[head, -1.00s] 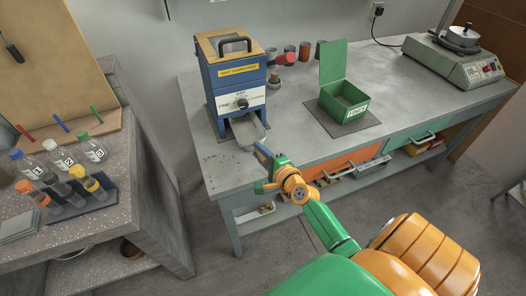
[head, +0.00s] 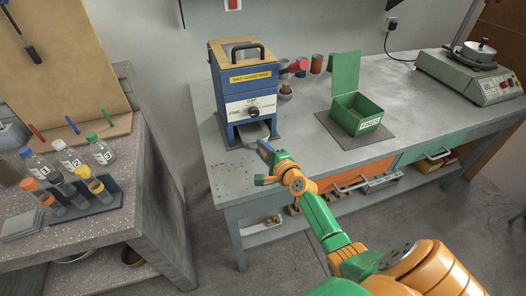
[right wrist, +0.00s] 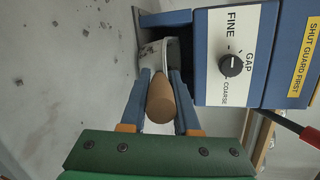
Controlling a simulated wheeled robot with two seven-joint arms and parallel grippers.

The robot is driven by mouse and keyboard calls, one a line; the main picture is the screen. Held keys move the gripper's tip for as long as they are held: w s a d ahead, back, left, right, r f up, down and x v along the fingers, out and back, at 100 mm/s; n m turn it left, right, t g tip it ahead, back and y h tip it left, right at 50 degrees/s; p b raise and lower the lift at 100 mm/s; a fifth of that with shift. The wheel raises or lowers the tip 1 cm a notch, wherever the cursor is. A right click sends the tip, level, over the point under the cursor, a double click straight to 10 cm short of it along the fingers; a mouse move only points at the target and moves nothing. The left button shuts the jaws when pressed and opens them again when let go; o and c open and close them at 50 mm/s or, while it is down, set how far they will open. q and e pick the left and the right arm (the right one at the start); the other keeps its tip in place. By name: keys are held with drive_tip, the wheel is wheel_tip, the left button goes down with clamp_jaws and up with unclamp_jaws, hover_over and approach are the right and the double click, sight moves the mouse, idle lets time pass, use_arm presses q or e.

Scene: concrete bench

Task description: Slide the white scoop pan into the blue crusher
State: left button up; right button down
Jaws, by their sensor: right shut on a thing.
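The blue crusher (head: 243,88) stands on the concrete bench, with a white dial plate and an opening low in its front. The white scoop pan (head: 253,133) sits in that opening, its front part still showing; its far end is hidden inside. My right gripper (head: 266,150) is in front of the crusher, shut on the pan's handle. In the right wrist view, the fingers (right wrist: 163,88) lie on both sides of the brown handle (right wrist: 164,106), and the pan (right wrist: 152,58) reaches under the crusher (right wrist: 240,50). My left gripper is not in view.
A green open-lidded box (head: 358,112) stands on a dark mat to the right. A red-ended handle (head: 298,66) juts from the crusher's right side. A scale (head: 468,75) is at the far right. Bottles in a rack (head: 98,198) stand on the left bench.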

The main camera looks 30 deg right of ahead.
drive_tip(key=c, duration=0.6)
unclamp_jaws()
drive_tip(key=shift+o, duration=0.2)
drive_tip(key=shift+s, duration=0.1)
drive_tip(key=p+v, duration=0.2)
drive_tip(key=v, duration=0.4)
drive_tip(key=shift+s+r, duration=0.1)
drive_tip(key=shift+r, duration=0.05)
drive_tip(key=shift+s+r, duration=0.1)
drive_tip(key=shift+s, duration=0.4)
drive_tip(key=shift+w, duration=0.1)
